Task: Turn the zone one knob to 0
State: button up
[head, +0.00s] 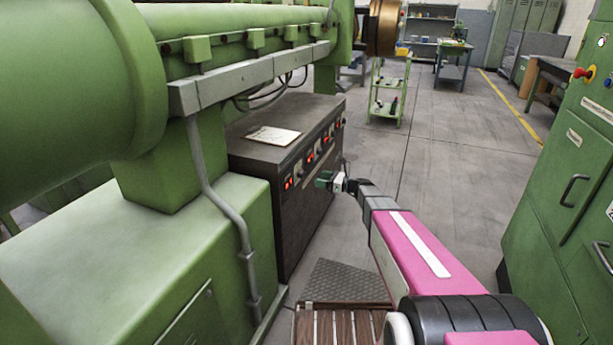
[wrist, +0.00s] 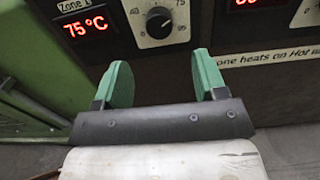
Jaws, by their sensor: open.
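The zone one knob (wrist: 158,22) is a round black dial on a pale scale plate in the wrist view, right of a red display (wrist: 87,27) reading 75°C under a "Zone 1" label. A light pointer mark shows on it, aimed to the upper right. My gripper (wrist: 165,65) is open, with green fingers apart and nothing between them. The knob lies ahead of the gap between the fingertips, and I see no contact. In the head view my gripper (head: 329,182) is close to the front of the dark control cabinet (head: 313,200).
Another red display (wrist: 262,2) and knob (wrist: 307,12) sit to the right. A paper sheet (head: 272,136) lies on the cabinet. A green extruder (head: 220,30) stands at left and a green cabinet (head: 570,200) at right. The floor between is mostly open.

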aim_at(303, 175)
jog(key=x, duration=0.9)
jog(key=c, duration=0.9)
